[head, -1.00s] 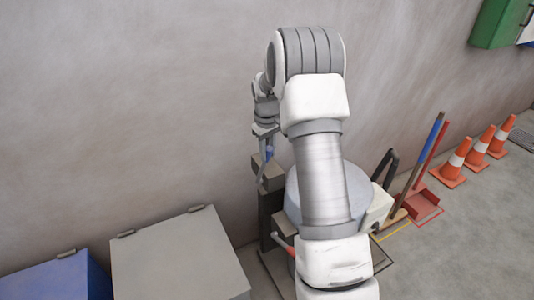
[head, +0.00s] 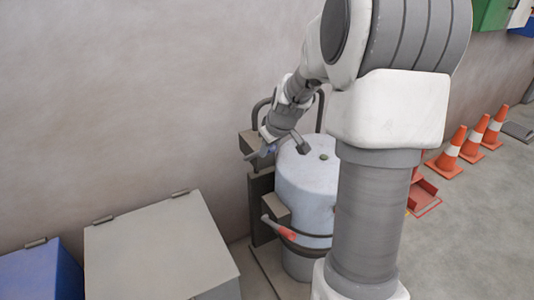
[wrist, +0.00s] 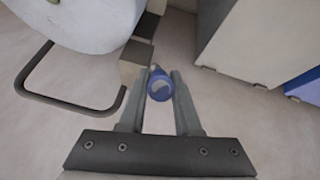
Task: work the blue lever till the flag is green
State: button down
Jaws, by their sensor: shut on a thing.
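The blue lever (head: 259,152) sticks out at the left side of the pale drum-shaped machine (head: 308,192), by a brown-grey block on its post. My gripper (head: 275,146) is at the lever, left of the drum's top. In the wrist view the lever's round blue end (wrist: 161,86) sits between the two fingers of my gripper (wrist: 162,76), which is shut on it. A second lever with a red grip (head: 281,230) sits lower on the machine. I see no flag in either view; my arm hides the machine's right side.
A grey lidded box (head: 160,245) and a blue box (head: 40,273) stand at the left by the wall. A dark bent bar (wrist: 75,103) juts beside the drum. Several orange cones (head: 452,147) and a red dustpan (head: 423,194) are at the right.

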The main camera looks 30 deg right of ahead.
jog(key=shift+s+f+t+b, duration=0.4)
jog(key=shift+s+f+b, duration=0.3)
jog(key=shift+b, duration=0.5)
jog(key=c, duration=0.6)
grip_release()
jog(key=shift+w, duration=0.1)
